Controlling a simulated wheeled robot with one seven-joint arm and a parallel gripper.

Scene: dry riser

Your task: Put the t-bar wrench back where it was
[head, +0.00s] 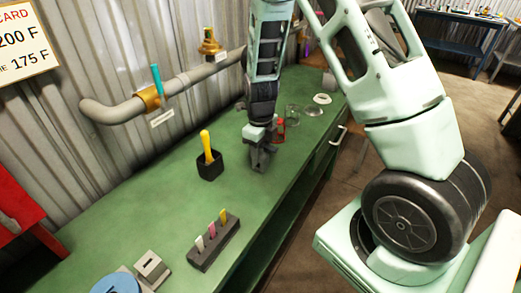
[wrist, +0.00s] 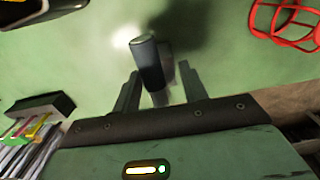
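My gripper (head: 260,158) is low over the green bench in the head view, right of a black cup. In the wrist view my gripper (wrist: 160,72) has its two fingers apart. A dark grey cylindrical piece (wrist: 148,62) with paler metal below it shows between them, with a gap on the right side. It may be part of the t-bar wrench, but no T shape is clear. I cannot tell whether either finger touches it. In the head view my gripper and arm hide this spot.
The black cup (head: 209,171) holds a yellow-handled tool (head: 205,143). A dark block (head: 213,243) with several coloured tools stands nearer. A red wire-like object (wrist: 285,22) lies close by my gripper. A pipe (head: 195,75) with valves runs along the wall. Bare bench lies between cup and block.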

